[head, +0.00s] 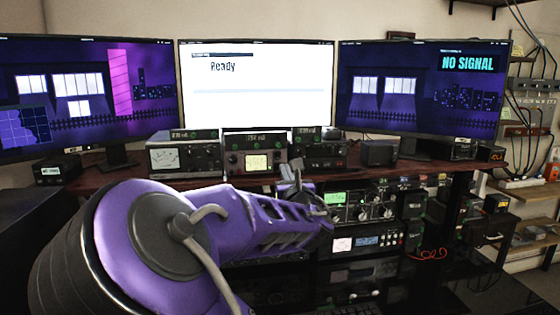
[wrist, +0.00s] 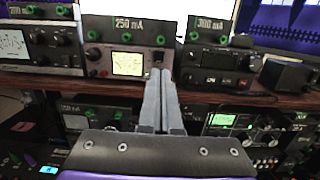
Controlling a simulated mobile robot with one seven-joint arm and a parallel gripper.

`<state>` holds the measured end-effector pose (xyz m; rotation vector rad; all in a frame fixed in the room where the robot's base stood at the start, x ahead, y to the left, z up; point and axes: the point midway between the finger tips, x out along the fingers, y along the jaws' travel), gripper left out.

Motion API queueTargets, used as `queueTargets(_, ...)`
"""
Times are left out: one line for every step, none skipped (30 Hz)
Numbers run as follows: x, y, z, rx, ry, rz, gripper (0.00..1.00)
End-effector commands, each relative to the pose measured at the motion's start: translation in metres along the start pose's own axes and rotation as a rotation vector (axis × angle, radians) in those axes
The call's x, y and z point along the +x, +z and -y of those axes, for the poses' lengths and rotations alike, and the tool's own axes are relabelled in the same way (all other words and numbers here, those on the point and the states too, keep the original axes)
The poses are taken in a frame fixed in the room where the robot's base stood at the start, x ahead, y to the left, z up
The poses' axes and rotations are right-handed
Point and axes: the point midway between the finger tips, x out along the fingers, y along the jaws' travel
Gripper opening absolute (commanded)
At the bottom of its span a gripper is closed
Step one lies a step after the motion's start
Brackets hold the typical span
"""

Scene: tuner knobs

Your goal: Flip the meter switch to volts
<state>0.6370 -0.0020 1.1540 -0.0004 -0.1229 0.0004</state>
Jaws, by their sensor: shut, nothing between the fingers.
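A dark meter unit (wrist: 125,45) with a lit yellowish gauge stands on the shelf in the wrist view. The box on top of it reads "250 mA". In the head view the unit (head: 256,160) sits below the middle monitor. Small knobs and a reddish button or knob (wrist: 103,73) show on its face. I cannot tell which part is the meter switch or how it is set. My gripper (wrist: 160,73) is shut and empty, its fingertips in front of the meter's right side; contact cannot be told. In the head view my gripper (head: 291,165) is beside the meter's right edge.
Similar units stand left (head: 186,154) and right (head: 318,153) of the meter, reading in mA. More radio gear (head: 362,204) sits under the shelf (wrist: 220,90). Three monitors stand behind, the middle one (head: 257,85) reading "Ready" and the right one (head: 425,88) "NO SIGNAL".

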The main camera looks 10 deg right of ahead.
Motion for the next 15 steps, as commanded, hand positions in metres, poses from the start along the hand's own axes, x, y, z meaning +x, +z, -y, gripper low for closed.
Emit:
queueTargets(0.011,0.000,0.001,-0.002,-0.001,0.001,0.00)
queueTargets(0.018,0.000,0.002,-0.003,-0.002,0.002,0.00)
queueTargets(0.026,-0.001,0.001,-0.002,-0.002,0.001,0.00)
queueTargets(0.032,0.000,0.002,-0.003,-0.002,0.001,0.00)
queueTargets(0.038,0.000,0.001,-0.002,-0.001,0.001,0.00)
queueTargets(0.045,0.000,0.002,-0.001,-0.002,0.001,0.00)
queueTargets(0.050,0.000,0.002,-0.001,-0.002,0.001,0.00)
queueTargets(0.055,0.000,0.001,-0.001,-0.001,0.001,0.00)
queueTargets(0.061,0.000,0.001,-0.002,-0.001,0.001,0.00)
queueTargets(0.065,0.000,0.001,-0.002,-0.001,0.000,0.00)
queueTargets(0.068,0.000,0.001,-0.002,-0.001,0.000,0.00)
queueTargets(0.072,0.001,0.001,-0.002,-0.001,0.000,0.00)
queueTargets(0.075,0.000,0.001,-0.002,-0.001,0.000,0.00)
queueTargets(0.077,0.001,0.000,-0.001,0.000,0.001,0.00)
queueTargets(0.080,0.000,0.000,-0.001,0.000,0.000,0.00)
